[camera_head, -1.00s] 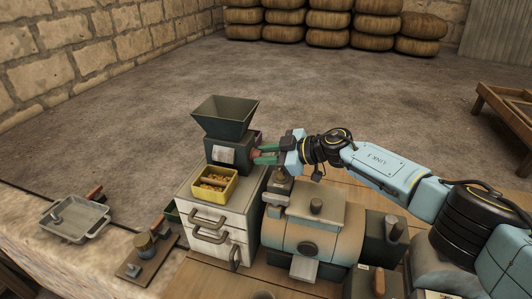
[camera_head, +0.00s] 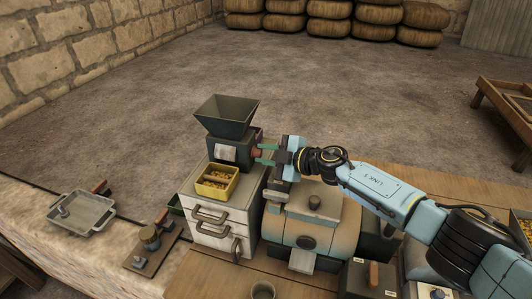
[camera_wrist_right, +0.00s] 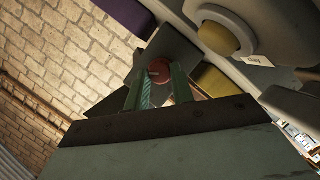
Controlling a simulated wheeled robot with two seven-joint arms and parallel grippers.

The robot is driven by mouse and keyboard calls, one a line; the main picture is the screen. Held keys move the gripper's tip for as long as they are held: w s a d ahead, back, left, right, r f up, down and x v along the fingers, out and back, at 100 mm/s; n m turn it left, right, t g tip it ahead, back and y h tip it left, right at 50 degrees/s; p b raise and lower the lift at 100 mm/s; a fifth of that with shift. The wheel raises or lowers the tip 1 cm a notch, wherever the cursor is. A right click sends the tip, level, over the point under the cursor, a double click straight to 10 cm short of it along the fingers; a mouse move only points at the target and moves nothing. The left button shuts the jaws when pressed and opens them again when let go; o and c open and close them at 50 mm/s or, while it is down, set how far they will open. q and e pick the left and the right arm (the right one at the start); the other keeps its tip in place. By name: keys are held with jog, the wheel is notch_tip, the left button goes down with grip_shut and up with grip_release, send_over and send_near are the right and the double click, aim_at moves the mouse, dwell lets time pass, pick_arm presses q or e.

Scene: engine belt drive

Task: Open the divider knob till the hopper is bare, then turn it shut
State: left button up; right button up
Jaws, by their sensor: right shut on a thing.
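The dark hopper (camera_head: 226,112) sits on a dark divider box (camera_head: 226,151) on top of a pale cabinet. Its visible inside looks dark, and I see no contents there. The reddish divider knob (camera_head: 257,153) sticks out of the box's right side. My right gripper (camera_head: 266,153) reaches it from the right, its green fingers closed around it. In the right wrist view the round red knob (camera_wrist_right: 159,71) sits between the two green fingertips (camera_wrist_right: 160,88). My left gripper is not in view.
A yellow bin (camera_head: 217,181) with brownish-yellow pieces stands in front of the divider box. The pale cabinet (camera_head: 222,225) has drawer handles. A rounded machine (camera_head: 318,238) stands close below my right wrist. A grey tray (camera_head: 82,213) lies at the left.

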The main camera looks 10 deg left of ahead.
dwell(0.4)
jog(key=o, duration=1)
jog(key=shift+s+d+r, duration=0.15)
jog(key=shift+d, duration=0.35)
jog(key=p+v, duration=0.3)
jog(key=v, duration=0.9)
jog(key=shift+s+d, duration=0.1)
jog(key=shift+s, duration=0.1)
